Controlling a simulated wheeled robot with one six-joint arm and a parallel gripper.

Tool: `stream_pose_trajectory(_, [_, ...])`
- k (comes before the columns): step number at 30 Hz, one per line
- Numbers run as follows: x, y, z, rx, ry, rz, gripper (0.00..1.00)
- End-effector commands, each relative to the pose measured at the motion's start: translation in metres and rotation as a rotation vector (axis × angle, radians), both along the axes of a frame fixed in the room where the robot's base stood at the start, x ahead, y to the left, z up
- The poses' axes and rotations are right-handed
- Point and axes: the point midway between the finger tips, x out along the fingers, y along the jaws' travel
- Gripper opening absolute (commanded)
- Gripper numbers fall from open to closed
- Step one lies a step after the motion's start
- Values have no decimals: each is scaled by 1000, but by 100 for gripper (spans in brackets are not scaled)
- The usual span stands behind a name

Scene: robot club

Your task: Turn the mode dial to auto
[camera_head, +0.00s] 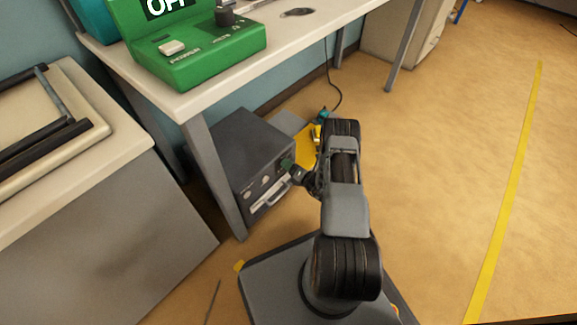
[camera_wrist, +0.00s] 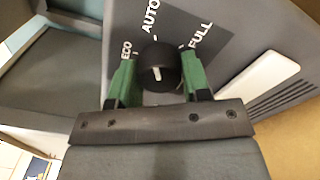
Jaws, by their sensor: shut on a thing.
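The mode dial (camera_wrist: 158,70) is a black round knob with a short white pointer, on a dark panel printed ECO, AUTO and FULL. In the wrist view the pointer stands roughly upright, toward the AUTO side; its exact alignment with the mark is hard to tell. My gripper (camera_wrist: 158,82) has its green fingers on either side of the knob and is shut on it. In the head view my gripper (camera_head: 288,164) is at the upper right of the front of a dark grey box (camera_head: 245,150) on the floor under the table; the dial is hidden there.
A table (camera_head: 285,60) with a green device (camera_head: 205,50) stands over the box; its metal leg (camera_head: 215,175) is close by the box's left front. Open floor (camera_head: 450,150) lies to the right.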

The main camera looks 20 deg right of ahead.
Motion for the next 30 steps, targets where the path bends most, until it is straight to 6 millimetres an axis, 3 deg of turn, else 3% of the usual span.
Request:
stream_pose_trajectory(16, [-1, -1, -1, 21, 12, -5, 20])
stream_pose_trajectory(17, [-1, -1, -1, 21, 12, -5, 46])
stream_pose_trajectory(18, [-1, -1, -1, 20, 11, -5, 49])
stream_pose_trajectory(24, [0, 1, -1, 19, 10, 0, 69])
stream_pose_trajectory(30, [0, 1, 0, 19, 9, 1, 69])
